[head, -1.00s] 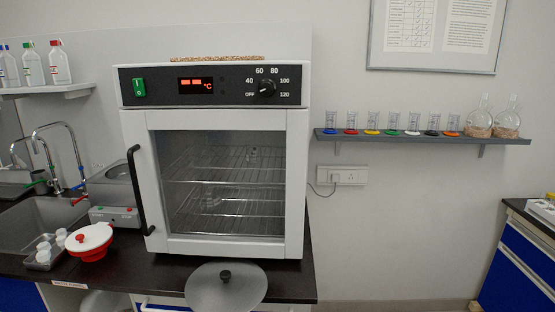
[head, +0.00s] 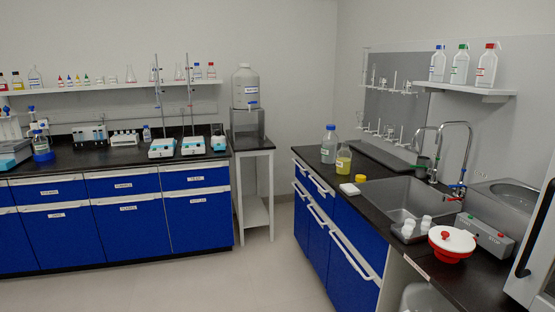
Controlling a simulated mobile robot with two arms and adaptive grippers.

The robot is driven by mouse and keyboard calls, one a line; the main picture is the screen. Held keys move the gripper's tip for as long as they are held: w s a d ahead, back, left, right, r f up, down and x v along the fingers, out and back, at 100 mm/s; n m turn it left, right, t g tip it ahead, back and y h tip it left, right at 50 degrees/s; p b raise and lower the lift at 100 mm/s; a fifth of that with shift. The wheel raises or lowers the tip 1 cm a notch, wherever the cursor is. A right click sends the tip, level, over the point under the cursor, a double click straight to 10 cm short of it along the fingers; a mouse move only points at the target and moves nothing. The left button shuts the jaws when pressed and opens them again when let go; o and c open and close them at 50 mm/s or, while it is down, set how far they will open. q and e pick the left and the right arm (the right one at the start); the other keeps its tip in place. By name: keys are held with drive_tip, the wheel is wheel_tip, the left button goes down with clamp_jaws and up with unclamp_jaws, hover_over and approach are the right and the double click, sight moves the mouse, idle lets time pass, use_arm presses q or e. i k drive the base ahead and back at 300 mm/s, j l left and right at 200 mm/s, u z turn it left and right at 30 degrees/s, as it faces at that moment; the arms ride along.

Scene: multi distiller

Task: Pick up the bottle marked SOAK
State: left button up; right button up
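No label can be read as SOAK at this size. On the right wall shelf stand three white bottles, with a blue cap (head: 438,64), a green cap (head: 460,65) and a red cap (head: 487,67). More small bottles, one of them clear with a blue cap (head: 146,134), are at the left bench. Neither of my grippers is in view.
The grey sink (head: 385,203) with its taps, a red bowl with a white lid (head: 452,241) and a control box (head: 485,236) occupy the right counter (head: 465,283). A carboy (head: 245,88) stands on a stand in the corner. The floor (head: 190,278) between the benches is clear.

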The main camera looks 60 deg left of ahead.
sight(345, 156)
drive_tip(key=u, duration=1.65)
drive_tip(key=i+u, duration=0.1)
drive_tip(key=i, duration=0.05)
